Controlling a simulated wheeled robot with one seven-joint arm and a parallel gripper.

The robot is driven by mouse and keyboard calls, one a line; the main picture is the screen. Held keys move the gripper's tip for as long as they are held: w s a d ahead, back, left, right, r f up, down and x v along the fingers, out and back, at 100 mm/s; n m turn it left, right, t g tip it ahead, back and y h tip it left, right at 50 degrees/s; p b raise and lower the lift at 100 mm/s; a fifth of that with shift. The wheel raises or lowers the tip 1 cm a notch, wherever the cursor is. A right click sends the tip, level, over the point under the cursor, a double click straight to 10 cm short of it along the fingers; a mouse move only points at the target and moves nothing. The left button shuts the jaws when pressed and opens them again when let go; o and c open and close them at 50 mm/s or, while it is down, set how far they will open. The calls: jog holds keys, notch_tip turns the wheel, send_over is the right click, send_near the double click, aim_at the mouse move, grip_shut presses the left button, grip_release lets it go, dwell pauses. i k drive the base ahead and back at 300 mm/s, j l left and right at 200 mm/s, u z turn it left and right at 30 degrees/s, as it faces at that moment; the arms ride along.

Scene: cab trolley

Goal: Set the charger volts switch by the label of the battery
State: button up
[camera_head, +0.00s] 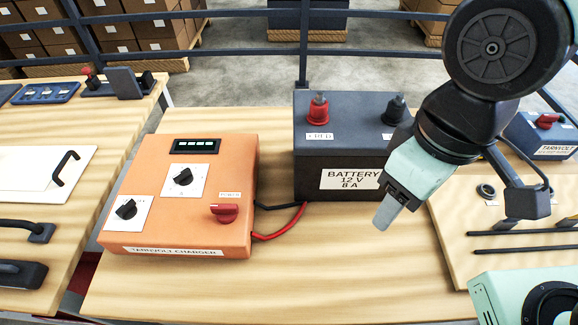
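The orange charger (200,225) sits on the wooden bench, with "charger" readable on its front label. It has a black knob on an upper white plate (183,176), another on a lower left plate (126,209), and a red knob (225,212) labelled POWER. The plates' markings are too small to read, so I cannot tell which is volts.
A black display (195,146) with green marks tops the charger. Red (280,230) and black cables run between charger and battery. Red (318,110) and dark terminals rise from the battery. The bench front is clear. Side benches hold handles and panels; a rail runs behind.

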aim_at(128, 211)
jog(key=k+j, duration=0.1)
jog(key=j, duration=0.5)
jog(key=k+j, duration=0.1)
jog(key=j, duration=0.45)
jog(key=k+j, duration=0.1)
jog(key=j, duration=0.5)
jog(key=u, duration=0.05)
